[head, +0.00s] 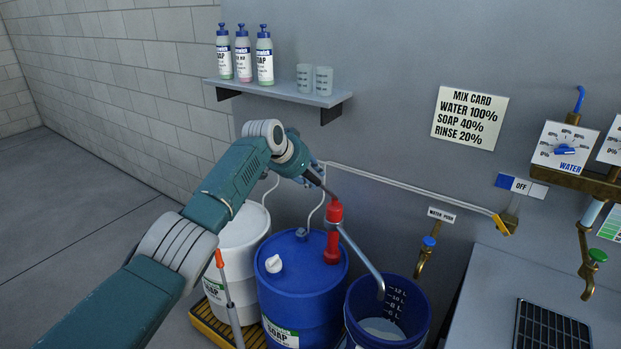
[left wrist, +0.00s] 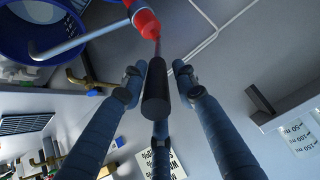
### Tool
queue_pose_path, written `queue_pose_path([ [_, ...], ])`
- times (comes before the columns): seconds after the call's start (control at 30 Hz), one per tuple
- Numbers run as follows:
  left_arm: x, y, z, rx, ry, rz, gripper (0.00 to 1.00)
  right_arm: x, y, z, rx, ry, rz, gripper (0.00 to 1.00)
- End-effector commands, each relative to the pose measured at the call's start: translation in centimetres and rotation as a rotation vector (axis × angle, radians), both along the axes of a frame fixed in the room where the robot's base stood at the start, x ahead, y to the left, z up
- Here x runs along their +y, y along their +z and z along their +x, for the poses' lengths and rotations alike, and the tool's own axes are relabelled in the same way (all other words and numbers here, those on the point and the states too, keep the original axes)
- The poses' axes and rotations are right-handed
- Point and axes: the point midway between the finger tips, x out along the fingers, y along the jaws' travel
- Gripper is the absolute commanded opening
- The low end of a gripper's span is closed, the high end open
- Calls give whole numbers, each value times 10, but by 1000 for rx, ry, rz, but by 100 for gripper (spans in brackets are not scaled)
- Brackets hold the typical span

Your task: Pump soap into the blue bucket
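The blue bucket (head: 360,300) stands at the lower middle with pale contents low inside. The blue soap drum (head: 300,290) is left of it. The red pump (head: 334,225) stands on the drum, and its grey spout (head: 361,248) slants down into the bucket. My left gripper (head: 316,178) is at the pump's lever, above the drum. In the left wrist view the black lever handle (left wrist: 155,92) lies between its three fingers, with gaps at the sides, so it looks open around the handle. The red pump (left wrist: 145,20) and bucket (left wrist: 20,45) show there too. My right gripper is not in view.
A white drum (head: 235,245) stands left of the blue one, on a yellow pallet (head: 208,325). A shelf (head: 290,93) with bottles and cups is above. The counter (head: 490,290) and taps are on the right. A water push valve (head: 428,250) is beyond the bucket.

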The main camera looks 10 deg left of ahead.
Motion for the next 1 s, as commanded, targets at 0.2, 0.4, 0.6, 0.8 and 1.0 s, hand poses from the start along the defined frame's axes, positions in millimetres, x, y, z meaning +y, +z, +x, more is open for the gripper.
queue_pose_path([
  [0.2, 0, -2, -1, 5, 0, 0, 39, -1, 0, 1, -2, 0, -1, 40],
  [0.4, 1, -1, -3, 7, -1, 1, 39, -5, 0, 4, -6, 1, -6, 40],
  [0.6, 5, 10, -12, 5, -2, 1, 39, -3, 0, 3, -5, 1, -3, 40],
  [0.8, 12, 32, -31, 4, -1, 2, 39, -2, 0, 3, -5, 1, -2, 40],
  [1.0, 20, 58, -54, 3, -1, 1, 39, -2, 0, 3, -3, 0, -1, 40],
])
